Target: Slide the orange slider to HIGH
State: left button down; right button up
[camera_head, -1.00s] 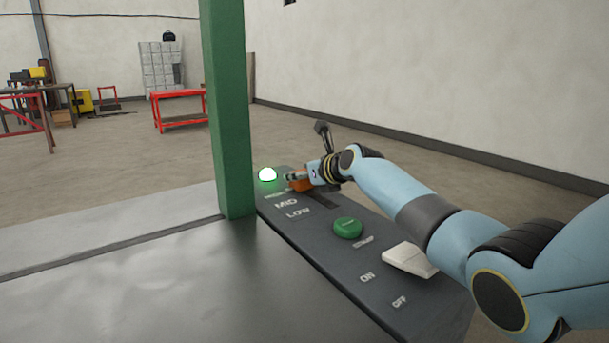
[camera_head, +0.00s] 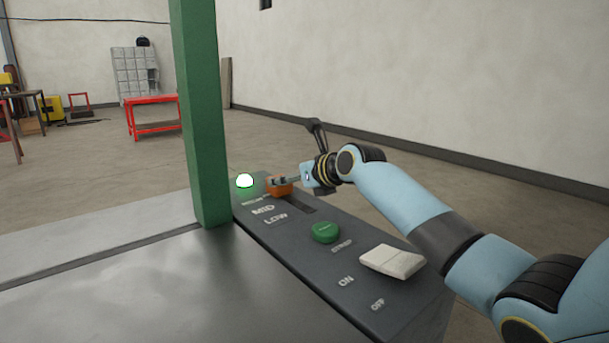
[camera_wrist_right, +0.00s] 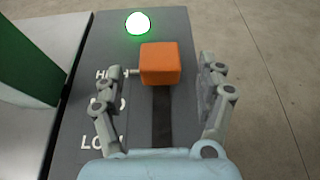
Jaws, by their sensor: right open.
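The orange slider (camera_head: 279,187) is a small block at the far end of its dark slot on the grey control panel (camera_head: 330,275). In the right wrist view the orange slider (camera_wrist_right: 160,63) lines up with the HIGH label, whose letters are partly hidden by a finger; MID and LOW lie nearer. My right gripper (camera_head: 292,181) is open, pulled slightly back from the slider. In the right wrist view its fingers (camera_wrist_right: 165,85) stand apart on either side of the slot, with clear gaps to the block. My left gripper is not in view.
A lit green-white lamp (camera_head: 245,181) sits just beyond the slider. A green button (camera_head: 326,232) and a white ON/OFF rocker (camera_head: 392,261) are nearer on the panel. A green post (camera_head: 200,120) stands left of the panel. Open floor lies beyond.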

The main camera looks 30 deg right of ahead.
jog(key=v, duration=0.6)
jog(key=shift+f, duration=0.1)
dwell(0.3)
